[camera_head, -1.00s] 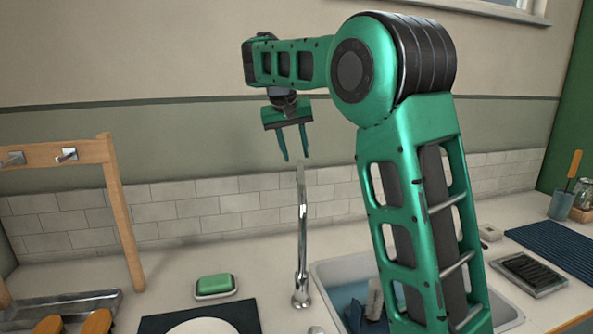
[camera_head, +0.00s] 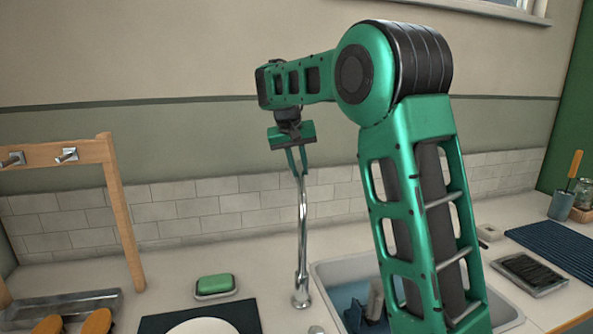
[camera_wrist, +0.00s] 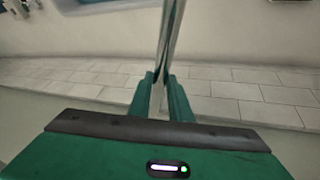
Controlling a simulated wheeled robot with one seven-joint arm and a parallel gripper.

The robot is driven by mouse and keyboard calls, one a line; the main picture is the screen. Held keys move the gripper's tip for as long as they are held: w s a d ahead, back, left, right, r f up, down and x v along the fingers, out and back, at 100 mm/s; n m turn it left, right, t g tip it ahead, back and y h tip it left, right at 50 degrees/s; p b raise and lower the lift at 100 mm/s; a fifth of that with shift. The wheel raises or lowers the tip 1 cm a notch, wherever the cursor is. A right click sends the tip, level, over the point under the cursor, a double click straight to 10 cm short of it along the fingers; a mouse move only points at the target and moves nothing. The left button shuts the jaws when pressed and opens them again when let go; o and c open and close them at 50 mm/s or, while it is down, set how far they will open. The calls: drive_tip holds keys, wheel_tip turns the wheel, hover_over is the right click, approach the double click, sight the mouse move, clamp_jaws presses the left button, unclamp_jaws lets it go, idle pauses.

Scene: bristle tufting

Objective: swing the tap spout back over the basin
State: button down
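The chrome tap (camera_head: 302,245) stands on the counter at the left edge of the sink basin (camera_head: 327,268). Its tall spout rises nearly straight up in the head view, left of the basin rather than above it. My gripper (camera_head: 299,173) is at the top of the spout, pointing down. In the wrist view the spout (camera_wrist: 172,30) runs between the two fingertips (camera_wrist: 158,76), which close in on both sides of it. The fingers look shut on it. My arm hides part of the basin.
A green soap bar in a dish (camera_head: 215,286), a dark mat with a white plate (camera_head: 200,328) and a wooden rack (camera_head: 122,210) lie left of the tap. The basin holds a blue item (camera_head: 352,314). A tiled wall (camera_head: 225,212) stands behind.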

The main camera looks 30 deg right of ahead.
drive_tip(key=shift+d, duration=0.1)
drive_tip(key=shift+s+d+m, duration=0.25)
drive_tip(key=shift+d+m, duration=0.15)
drive_tip(key=s+d+m+g, duration=0.3)
drive_tip(key=s+m, duration=0.4)
drive_tip(key=s, duration=0.3)
drive_tip(key=s+d+m+g, duration=0.3)
drive_tip(key=s+d+m, duration=0.3)
drive_tip(key=s, duration=0.4)
drive_tip(key=shift+d+m, duration=0.25)
drive_tip(key=shift+m, duration=0.45)
drive_tip(key=shift+s, duration=0.1)
drive_tip(key=c, duration=1.6)
unclamp_jaws()
drive_tip(key=shift+c, duration=0.2)
drive_tip(key=shift+r, duration=0.1)
